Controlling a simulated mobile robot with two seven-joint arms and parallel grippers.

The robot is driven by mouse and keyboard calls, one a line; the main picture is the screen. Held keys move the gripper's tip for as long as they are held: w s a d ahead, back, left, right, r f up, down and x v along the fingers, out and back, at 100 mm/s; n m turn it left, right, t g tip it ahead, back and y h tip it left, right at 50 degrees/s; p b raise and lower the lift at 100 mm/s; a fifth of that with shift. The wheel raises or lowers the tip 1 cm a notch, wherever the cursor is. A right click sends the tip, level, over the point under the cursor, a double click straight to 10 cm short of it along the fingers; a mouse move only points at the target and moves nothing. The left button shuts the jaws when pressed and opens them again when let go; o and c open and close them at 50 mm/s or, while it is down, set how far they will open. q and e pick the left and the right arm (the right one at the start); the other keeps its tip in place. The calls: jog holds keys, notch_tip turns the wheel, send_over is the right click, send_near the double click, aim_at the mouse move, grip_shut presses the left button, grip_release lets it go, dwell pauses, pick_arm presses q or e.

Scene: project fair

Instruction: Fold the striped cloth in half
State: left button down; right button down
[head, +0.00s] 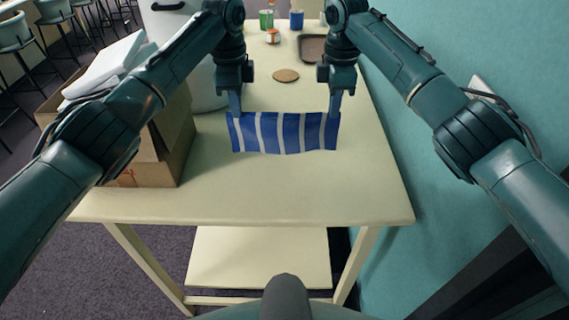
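The striped cloth (283,133), blue with white stripes, is in the middle of the cream table (290,195) in the head view. Its far edge is at the two grippers and its near part hangs or lies toward me. My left gripper (235,108) is at the cloth's far left corner, with its fingers close together on the fabric. My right gripper (334,110) is at the far right corner, also closed on the fabric. I cannot tell how much of the cloth touches the table.
A cardboard box (165,150) with white items stands at the left table edge, beside a large white container (205,85). Behind the cloth are a round brown disc (286,75), a dark tray (313,48) and cans (296,19). A teal wall (450,60) borders the right. The table front is clear.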

pick_arm(q)
jog(key=shift+r, duration=0.4)
pick_arm(e)
jog(key=shift+r, duration=0.35)
pick_arm(q)
jog(key=shift+w+f, duration=0.1)
jog(key=shift+f, duration=0.05)
pick_arm(e)
jog(key=shift+f, duration=0.1)
